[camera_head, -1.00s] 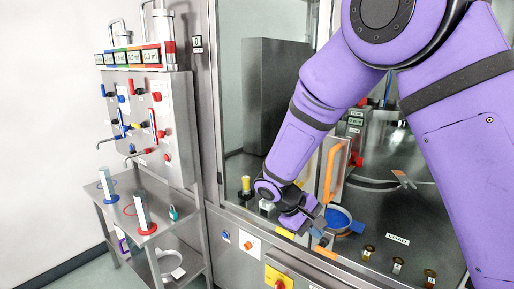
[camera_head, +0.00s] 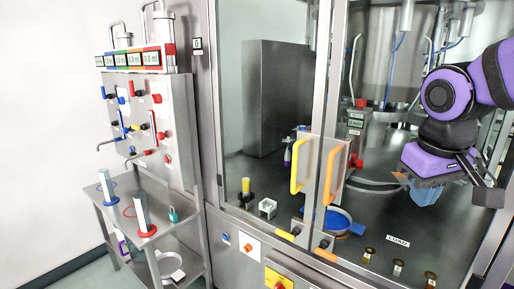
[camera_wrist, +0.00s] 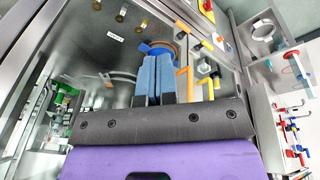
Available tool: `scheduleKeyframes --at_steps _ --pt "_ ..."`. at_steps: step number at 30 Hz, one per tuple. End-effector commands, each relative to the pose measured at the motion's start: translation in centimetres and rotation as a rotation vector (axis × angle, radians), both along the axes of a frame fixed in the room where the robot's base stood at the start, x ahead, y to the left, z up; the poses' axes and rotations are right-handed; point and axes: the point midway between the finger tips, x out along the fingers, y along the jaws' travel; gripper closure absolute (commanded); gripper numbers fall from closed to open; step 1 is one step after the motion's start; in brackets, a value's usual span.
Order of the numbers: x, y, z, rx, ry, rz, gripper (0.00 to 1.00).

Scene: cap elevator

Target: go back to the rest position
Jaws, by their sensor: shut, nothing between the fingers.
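My gripper (camera_head: 424,193) is at the right in the head view, in front of the steel machine. Its blue fingers are together and empty. In the wrist view the gripper (camera_wrist: 156,62) shows its two blue fingers side by side, with nothing between them. The blue round bowl (camera_head: 336,219) lies on the machine's deck, left of and below the gripper in the head view. It also shows in the wrist view (camera_wrist: 158,47), beyond the fingertips. The gripper is apart from it.
Two glass doors have a yellow handle (camera_head: 300,165) and an orange handle (camera_head: 333,173). A white block (camera_head: 267,208) and a yellow-topped piece (camera_head: 246,186) stand on the deck. Brass fittings (camera_head: 368,254) line the front by the LOAD label (camera_head: 397,241). A steel side shelf (camera_head: 170,212) holds two cylinders.

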Motion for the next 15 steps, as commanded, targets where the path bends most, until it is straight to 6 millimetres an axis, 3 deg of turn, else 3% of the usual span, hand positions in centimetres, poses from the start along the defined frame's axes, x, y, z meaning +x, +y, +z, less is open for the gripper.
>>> scheduleKeyframes --at_steps 9,15 --pt "-6.5 -1.7 2.6 0.104 -0.186 -0.094 1.0" --pt "-8.7 -1.9 2.9 0.132 -0.255 -0.122 1.0"
